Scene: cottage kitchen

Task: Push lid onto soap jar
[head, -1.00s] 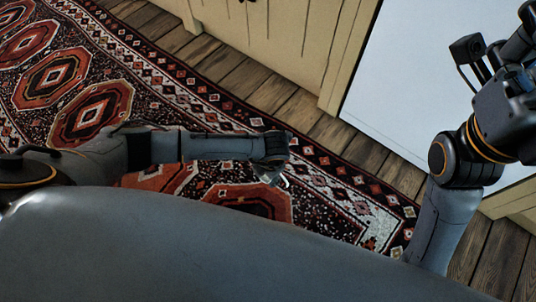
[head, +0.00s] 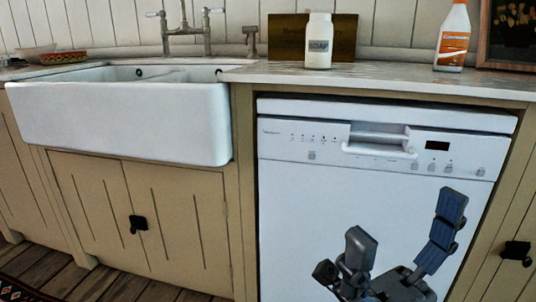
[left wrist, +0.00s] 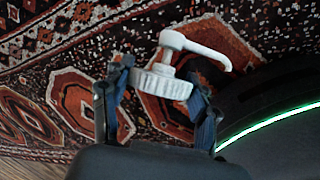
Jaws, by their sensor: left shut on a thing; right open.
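The soap jar (head: 319,41) is a white bottle marked SOAP, upright on the countertop above the dishwasher, with no pump on its top. The lid (left wrist: 162,84) is a white ribbed cap with a pump spout. In the left wrist view my left gripper (left wrist: 160,92) is shut on the lid's ribbed rim, with the spout pointing right, above the rug. My left gripper is outside the head view. My right gripper (head: 400,240) is open and empty in front of the dishwasher, well below the jar.
The countertop (head: 400,80) has free room around the jar. A brown board (head: 285,35) stands behind the jar. An orange-labelled spray bottle (head: 453,38) and a dark frame (head: 508,35) stand to its right. A white sink (head: 120,115) with a tap (head: 187,35) is left. The dishwasher (head: 300,210) is closed.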

